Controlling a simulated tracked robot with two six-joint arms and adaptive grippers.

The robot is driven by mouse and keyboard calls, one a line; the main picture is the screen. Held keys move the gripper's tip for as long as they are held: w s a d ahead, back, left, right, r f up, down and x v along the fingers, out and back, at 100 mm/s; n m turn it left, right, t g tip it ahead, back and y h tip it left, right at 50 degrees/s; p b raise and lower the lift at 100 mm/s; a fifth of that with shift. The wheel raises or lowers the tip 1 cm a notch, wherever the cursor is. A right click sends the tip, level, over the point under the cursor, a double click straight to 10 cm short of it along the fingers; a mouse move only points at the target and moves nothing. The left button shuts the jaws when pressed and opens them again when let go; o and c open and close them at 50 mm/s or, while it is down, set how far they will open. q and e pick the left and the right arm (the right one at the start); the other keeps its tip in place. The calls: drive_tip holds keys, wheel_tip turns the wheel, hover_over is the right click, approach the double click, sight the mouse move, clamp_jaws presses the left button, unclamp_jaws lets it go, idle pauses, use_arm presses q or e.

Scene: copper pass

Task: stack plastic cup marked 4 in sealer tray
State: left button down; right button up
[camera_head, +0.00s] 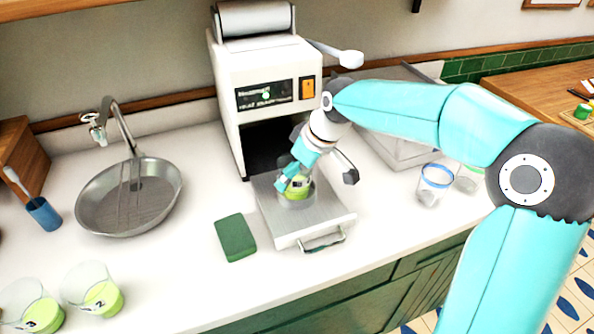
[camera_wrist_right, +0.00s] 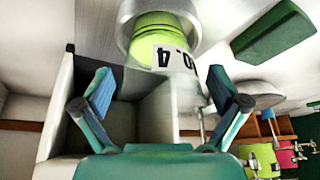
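The plastic cup marked 4 (camera_head: 298,187) holds lime-green contents and stands in the round metal holder of the sealer tray (camera_head: 328,222). In the right wrist view, the cup (camera_wrist_right: 155,30) shows its label with a 4, and a metal ring surrounds it. The tray is pulled out in front of the white sealer (camera_head: 262,85). My right gripper (camera_head: 290,172) is at the cup. In the right wrist view, its fingers (camera_wrist_right: 160,85) are spread wider than the cup, with visible gaps on both sides. My left gripper is not in view.
A green sponge (camera_head: 235,237) lies left of the tray. Two cups with green contents (camera_head: 102,298) (camera_head: 42,312) stand at front left. A sink (camera_head: 130,197) is behind them. Clear cups (camera_head: 433,186) stand to the right. The counter between sponge and sink is free.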

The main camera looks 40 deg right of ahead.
drive_tip(key=shift+r, duration=0.15)
drive_tip(key=shift+r+p, duration=0.25)
drive_tip(key=shift+p, duration=0.05)
drive_tip(key=v, duration=1.2)
drive_tip(key=shift+f, duration=0.1)
